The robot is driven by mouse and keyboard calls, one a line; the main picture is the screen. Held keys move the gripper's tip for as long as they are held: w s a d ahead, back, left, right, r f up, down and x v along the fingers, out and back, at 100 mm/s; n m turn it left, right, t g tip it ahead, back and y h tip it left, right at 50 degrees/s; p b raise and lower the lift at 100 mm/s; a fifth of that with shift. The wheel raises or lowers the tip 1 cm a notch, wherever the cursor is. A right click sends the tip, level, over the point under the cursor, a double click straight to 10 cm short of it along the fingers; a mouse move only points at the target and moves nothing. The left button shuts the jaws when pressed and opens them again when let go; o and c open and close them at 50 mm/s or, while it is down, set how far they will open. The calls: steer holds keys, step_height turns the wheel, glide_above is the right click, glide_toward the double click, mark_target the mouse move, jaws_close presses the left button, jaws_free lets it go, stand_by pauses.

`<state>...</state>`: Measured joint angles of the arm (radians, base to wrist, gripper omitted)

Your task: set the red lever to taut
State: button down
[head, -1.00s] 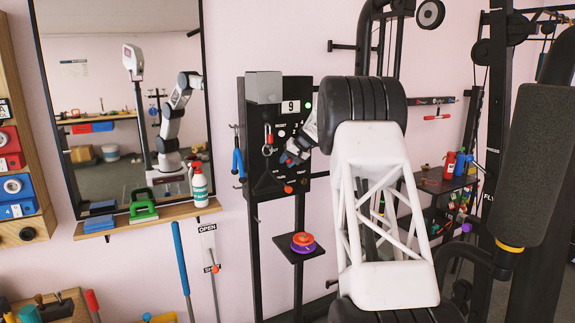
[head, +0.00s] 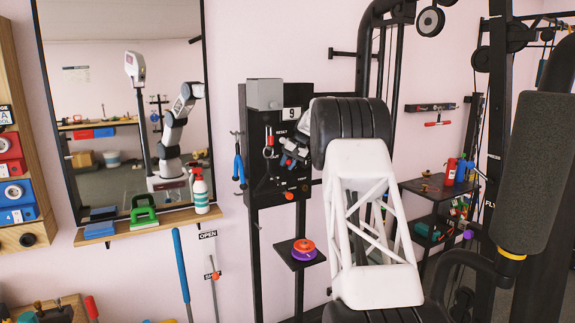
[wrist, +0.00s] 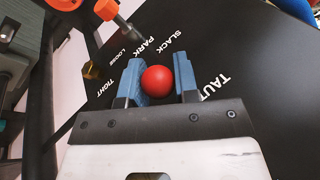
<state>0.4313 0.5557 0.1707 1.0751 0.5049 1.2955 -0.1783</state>
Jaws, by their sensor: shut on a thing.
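The red lever's round knob (wrist: 158,80) sits between the two blue fingers of my gripper (wrist: 160,84) in the wrist view. The gripper is shut on it. The lever's shaft is hidden behind the knob and gripper. White words SLACK, PARK and TAUT are on the black panel; PARK and SLACK are above the knob in the picture, TAUT to its right. I cannot tell which mark the lever points to.
An orange-knobbed lever (wrist: 100,8) is close by, near LOOSE and TIGHT. Below, a small shelf (head: 292,263) holds orange and purple discs. Blue-handled pliers (head: 239,165) hang at the panel's left. Gym equipment stands right.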

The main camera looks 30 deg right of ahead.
steer(key=c, duration=1)
jaws_free()
steer(key=shift+o, duration=0.2)
steer(key=v, duration=0.7)
steer(key=shift+r, duration=0.3)
steer(key=shift+s+d, duration=0.1)
steer(key=shift+d, duration=0.05)
steer(key=shift+r, duration=0.1)
